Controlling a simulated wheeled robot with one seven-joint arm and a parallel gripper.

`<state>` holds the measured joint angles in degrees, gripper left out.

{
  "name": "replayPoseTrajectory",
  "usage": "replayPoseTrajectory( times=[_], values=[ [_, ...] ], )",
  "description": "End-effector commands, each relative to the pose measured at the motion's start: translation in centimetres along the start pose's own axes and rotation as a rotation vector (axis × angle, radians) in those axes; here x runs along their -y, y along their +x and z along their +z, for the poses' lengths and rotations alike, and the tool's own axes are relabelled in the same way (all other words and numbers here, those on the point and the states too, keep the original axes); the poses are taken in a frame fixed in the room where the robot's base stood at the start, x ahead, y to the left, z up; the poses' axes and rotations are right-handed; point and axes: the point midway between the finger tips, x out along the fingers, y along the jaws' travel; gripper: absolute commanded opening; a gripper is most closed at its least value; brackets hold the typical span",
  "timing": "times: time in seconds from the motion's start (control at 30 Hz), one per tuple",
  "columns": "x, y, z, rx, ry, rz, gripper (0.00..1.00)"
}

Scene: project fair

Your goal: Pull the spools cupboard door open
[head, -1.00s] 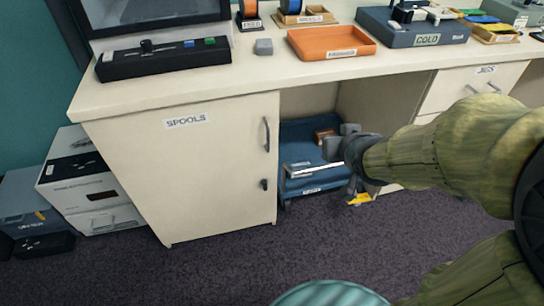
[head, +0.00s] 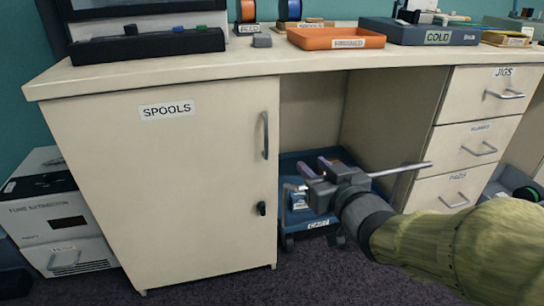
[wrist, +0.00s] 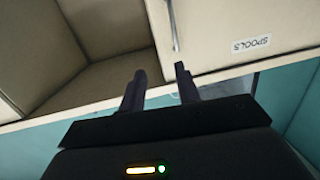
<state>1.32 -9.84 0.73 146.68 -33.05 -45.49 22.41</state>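The cream spools cupboard door (head: 190,190) is shut, with a "SPOOLS" label at its top. Its vertical metal handle (head: 265,136) is near the right edge, and a small dark latch or knob (head: 261,208) sits below it. My gripper (head: 308,168) is to the right of the door, in front of the open knee space, apart from the handle. In the wrist view the two dark fingers (wrist: 160,85) are spread with nothing between them. The door (wrist: 225,32) also shows there, with its handle (wrist: 174,28) just beyond the fingertips.
A blue cart (head: 320,222) stands in the knee space behind my gripper. Drawers labelled jigs (head: 485,95) and others are at the right. A fume extractor box (head: 55,222) stands left of the cupboard. The worktop (head: 250,60) holds an orange tray (head: 336,38). Carpet lies in front.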

Motion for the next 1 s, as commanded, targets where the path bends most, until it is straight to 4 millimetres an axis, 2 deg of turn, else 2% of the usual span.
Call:
replayPoseTrajectory(
  times=[0.03,0.2,0.73,1.0],
  values=[
    [0.4,0.2,2.1,-0.023,-0.003,-0.017,0.33],
    [1.4,0.2,3.4,-0.084,-0.006,-0.067,0.33],
    [1.9,0.2,3.1,-0.103,-0.006,-0.086,0.33],
    [2.0,1.5,2.7,-0.100,-0.003,-0.089,0.33]
  ],
)
